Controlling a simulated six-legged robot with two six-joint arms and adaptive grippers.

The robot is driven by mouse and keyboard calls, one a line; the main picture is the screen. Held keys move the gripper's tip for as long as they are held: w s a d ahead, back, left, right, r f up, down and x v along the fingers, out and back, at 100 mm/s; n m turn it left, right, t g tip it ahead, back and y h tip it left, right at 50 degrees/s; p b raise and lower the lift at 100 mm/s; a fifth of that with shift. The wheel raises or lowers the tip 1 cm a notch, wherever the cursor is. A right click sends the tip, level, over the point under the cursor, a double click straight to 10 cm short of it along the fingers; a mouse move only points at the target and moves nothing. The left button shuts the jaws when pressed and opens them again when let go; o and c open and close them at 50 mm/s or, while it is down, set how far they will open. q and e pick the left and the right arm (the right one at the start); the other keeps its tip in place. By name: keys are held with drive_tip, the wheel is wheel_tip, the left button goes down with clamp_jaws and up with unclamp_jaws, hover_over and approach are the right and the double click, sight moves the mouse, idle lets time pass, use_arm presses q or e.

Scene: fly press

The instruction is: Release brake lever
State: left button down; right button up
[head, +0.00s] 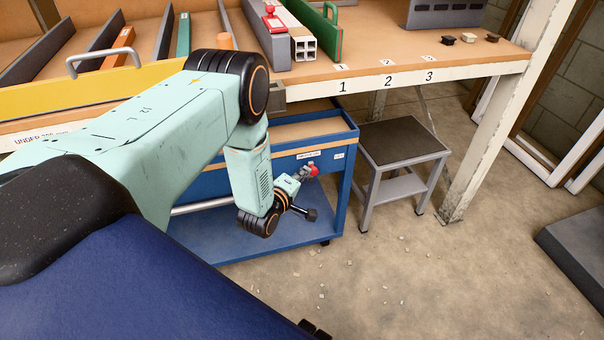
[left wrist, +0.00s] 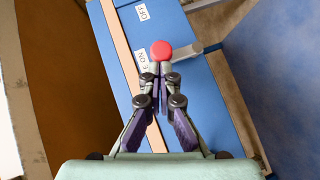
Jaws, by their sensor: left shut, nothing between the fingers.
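The brake lever has a round red knob (head: 313,169) and stands at the blue cart's (head: 345,181) upper side panel. In the left wrist view the red knob (left wrist: 161,50) sits just beyond the fingertips, with a short grey bar (left wrist: 190,51) running right from it. A label ending in "ON" (left wrist: 143,62) is beside the knob, and an "OFF" label (left wrist: 142,12) is farther up the panel. My left gripper (head: 306,174) is shut and empty, its tips (left wrist: 161,72) close to the knob; I cannot tell whether they touch. My right gripper is not in view.
The workbench (head: 475,60) with a numbered front edge stands above and behind the cart. A grey step stool (head: 403,140) is right of the cart. A grey slab (head: 575,245) lies at far right. The floor between is open, with small scraps.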

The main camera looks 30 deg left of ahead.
sight(315, 169)
use_arm(q)
drive_tip(key=shift+w+d+r, duration=0.1)
drive_tip(key=shift+r, duration=0.05)
drive_tip(key=w+d+m+g+p, duration=0.1)
drive_tip(key=w+d+r+m+g+y+p, duration=0.1)
drive_tip(key=g+p, duration=0.1)
drive_tip(key=shift+w+m, duration=0.15)
drive_tip(key=shift+m, duration=0.15)
drive_tip(key=shift+w+d+f+m+g+y, duration=0.4)
drive_tip(key=shift+w+d+g, duration=0.25)
drive_tip(key=shift+w+g, duration=0.1)
drive_tip(key=shift+w+d+f+m+g+y, duration=0.3)
drive_tip(key=shift+w+d+m+g+y, duration=0.1)
drive_tip(key=shift+w+d+g, duration=0.3)
drive_tip(key=shift+w, duration=0.1)
